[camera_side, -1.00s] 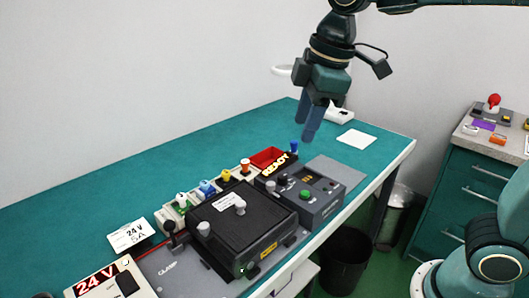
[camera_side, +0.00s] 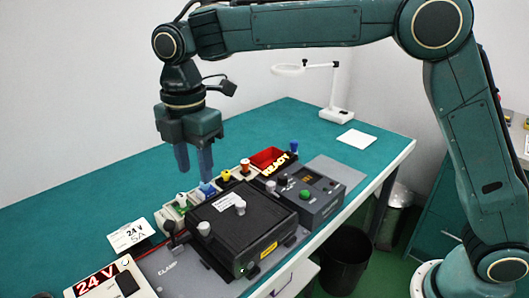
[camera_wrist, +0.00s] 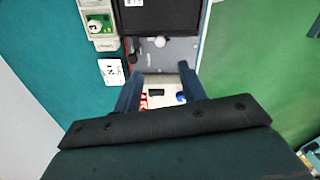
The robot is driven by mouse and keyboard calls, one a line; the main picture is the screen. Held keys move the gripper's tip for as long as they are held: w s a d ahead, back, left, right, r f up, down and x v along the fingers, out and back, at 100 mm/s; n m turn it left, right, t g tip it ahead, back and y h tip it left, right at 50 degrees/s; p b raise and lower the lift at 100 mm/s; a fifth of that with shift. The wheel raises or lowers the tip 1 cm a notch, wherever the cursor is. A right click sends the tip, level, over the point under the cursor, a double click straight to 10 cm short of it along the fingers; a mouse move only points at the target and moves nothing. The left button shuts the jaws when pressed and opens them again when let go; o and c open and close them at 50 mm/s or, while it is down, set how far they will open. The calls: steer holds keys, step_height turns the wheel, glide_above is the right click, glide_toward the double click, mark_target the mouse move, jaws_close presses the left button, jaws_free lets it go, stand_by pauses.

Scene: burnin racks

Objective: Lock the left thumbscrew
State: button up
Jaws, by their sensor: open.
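A black box (camera_side: 250,221) sits on a grey plate marked CLAMP (camera_side: 178,268). A pale grey knob (camera_side: 204,229) stands at the box's left end. A second pale knob (camera_side: 239,207) shows on the box's top. I cannot tell for sure which is the left thumbscrew, nor whether either is locked. In the wrist view a pale round knob (camera_wrist: 160,41) shows at the box's near edge, beyond my fingertips. My gripper (camera_side: 194,175) is open and empty, raised above the bench. Its fingers in the wrist view (camera_wrist: 161,74) are spread apart, touching nothing.
A dark lever (camera_side: 170,230) stands at the plate's left. Coloured knobs (camera_side: 207,188) line the box's back. A control unit (camera_side: 312,192) and red tray (camera_side: 268,157) lie right.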

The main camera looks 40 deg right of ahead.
mark_target(204, 225)
steer(key=shift+a+f, duration=0.1)
steer(key=shift+f, duration=0.05)
steer(key=shift+f, duration=6.8)
steer(key=shift+c, duration=0.2)
jaws_close()
